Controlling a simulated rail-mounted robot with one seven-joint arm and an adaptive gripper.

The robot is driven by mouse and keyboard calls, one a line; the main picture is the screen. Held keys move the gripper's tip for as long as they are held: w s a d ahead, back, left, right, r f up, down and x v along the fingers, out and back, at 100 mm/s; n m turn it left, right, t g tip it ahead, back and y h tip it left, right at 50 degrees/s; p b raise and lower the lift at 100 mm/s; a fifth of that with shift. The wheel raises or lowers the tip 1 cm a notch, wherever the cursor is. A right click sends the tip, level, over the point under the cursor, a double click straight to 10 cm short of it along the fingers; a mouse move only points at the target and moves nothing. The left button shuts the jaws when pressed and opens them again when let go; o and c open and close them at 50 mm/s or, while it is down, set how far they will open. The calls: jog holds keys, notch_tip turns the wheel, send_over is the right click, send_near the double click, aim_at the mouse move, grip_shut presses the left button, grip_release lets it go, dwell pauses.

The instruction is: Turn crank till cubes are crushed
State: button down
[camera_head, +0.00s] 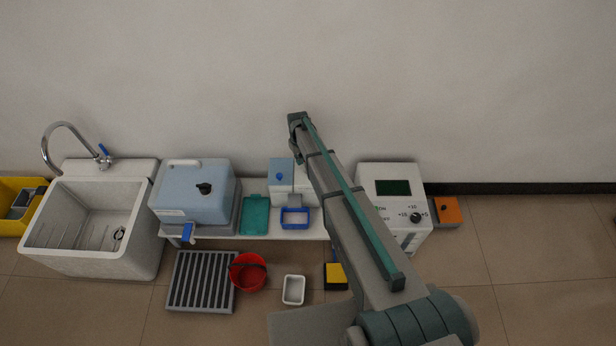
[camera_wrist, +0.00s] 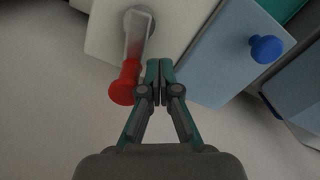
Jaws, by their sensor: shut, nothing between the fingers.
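The crank has a red handle (camera_wrist: 125,85) on a pale metal arm (camera_wrist: 138,40), mounted on a white housing (camera_wrist: 105,35) in the wrist view. My gripper (camera_wrist: 160,66) is shut and empty, its tips just right of the red handle, without a clear grip on it. A light blue panel with a blue knob (camera_wrist: 266,48) lies to the right of the tips. In the head view, the white and light blue machine (camera_head: 281,170) stands at the back of the low bench, and my arm covers its right side and the crank. I cannot see any cubes.
A blue open tray (camera_head: 295,225) sits in front of the machine, and a teal tray (camera_head: 255,218) lies left of it. A blue box appliance (camera_head: 190,195) and a sink (camera_head: 95,220) stand further left. A white device (camera_head: 393,185) stands right of my arm.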

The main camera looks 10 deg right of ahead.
dwell(0.4)
notch_tip(320, 180, up, 8)
jog(key=p, duration=0.3)
dwell(0.5)
dwell(0.3)
jog(key=s+d+f+m+g, duration=0.1)
jog(key=s+d+f+g, duration=0.1)
jog(key=s, duration=1.7)
jog(key=s+d+f+m+g+p, duration=0.1)
jog(key=s+d+f+g, duration=0.1)
jog(key=s, duration=1.8)
jog(key=s+d+f+m+g+p, duration=0.1)
jog(key=s+d+f+m+g, duration=0.1)
jog(key=s, duration=1.7)
jog(key=shift+s+d+f+g, duration=0.25)
jog(key=shift+f+g, duration=0.15)
jog(key=shift+f, duration=0.25)
